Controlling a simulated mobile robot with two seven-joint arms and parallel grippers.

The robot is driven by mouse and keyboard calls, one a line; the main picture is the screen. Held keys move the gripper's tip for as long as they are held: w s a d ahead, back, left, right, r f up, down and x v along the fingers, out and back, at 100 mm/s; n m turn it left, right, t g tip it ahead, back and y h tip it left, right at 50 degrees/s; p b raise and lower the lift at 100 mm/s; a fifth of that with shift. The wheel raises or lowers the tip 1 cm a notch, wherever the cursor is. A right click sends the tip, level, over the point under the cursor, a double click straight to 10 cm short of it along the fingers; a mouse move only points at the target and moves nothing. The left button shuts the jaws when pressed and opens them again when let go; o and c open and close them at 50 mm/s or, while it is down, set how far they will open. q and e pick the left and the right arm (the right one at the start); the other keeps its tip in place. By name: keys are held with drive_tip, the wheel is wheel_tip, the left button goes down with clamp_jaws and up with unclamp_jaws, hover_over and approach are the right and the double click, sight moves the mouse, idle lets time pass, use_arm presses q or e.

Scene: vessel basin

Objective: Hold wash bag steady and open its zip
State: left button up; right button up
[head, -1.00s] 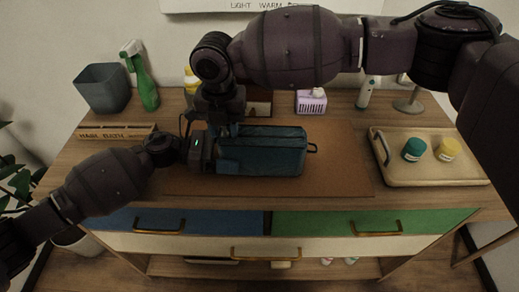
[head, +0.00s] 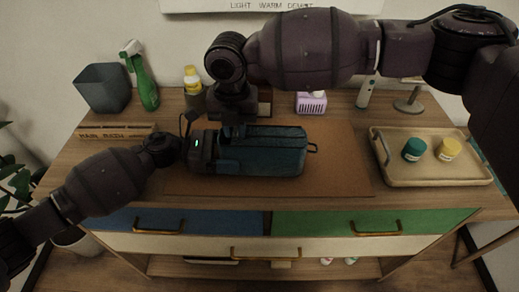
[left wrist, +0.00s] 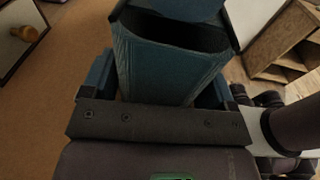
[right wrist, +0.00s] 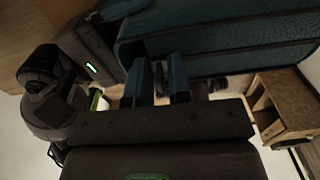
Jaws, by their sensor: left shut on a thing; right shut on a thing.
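The wash bag (head: 268,155) is a dark teal box-shaped bag lying on a brown mat (head: 335,165), with a black loop at its right end. My left gripper (head: 214,152) is shut on the bag's left end; in the left wrist view the bag's end (left wrist: 170,65) sits between the fingers, below a dark gap under its top. My right gripper (head: 238,130) is above the bag's top edge, left of its middle. In the right wrist view its fingers are close together on a small dark zip pull (right wrist: 159,80) beside the bag. The zip line is mostly hidden.
A wooden tray (head: 400,178) with a teal jar and a yellow jar is at the right. A grey bin (head: 103,88), a green spray bottle (head: 143,80), a yellow-capped bottle (head: 193,85) and a purple basket (head: 311,103) stand behind. The mat right of the bag is clear.

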use_arm(q)
drive_tip(key=shift+w+a, duration=0.1)
drive_tip(key=shift+w, duration=0.05)
use_arm(e)
drive_tip(key=shift+s+d+f, duration=0.1)
drive_tip(key=shift+s+d, duration=0.05)
drive_tip(key=shift+d, duration=2.1)
drive_tip(key=shift+s+d, duration=0.15)
drive_tip(key=shift+d, duration=2.1)
drive_tip(key=shift+s+d+f, duration=0.1)
drive_tip(key=shift+s+d, duration=0.05)
drive_tip(key=shift+d, duration=2.1)
drive_tip(key=o, duration=0.7)
drive_tip(key=shift+r, duration=0.1)
drive_tip(key=shift+w, duration=0.1)
drive_tip(key=shift+r, duration=0.1)
drive_tip(key=shift+r, duration=3)
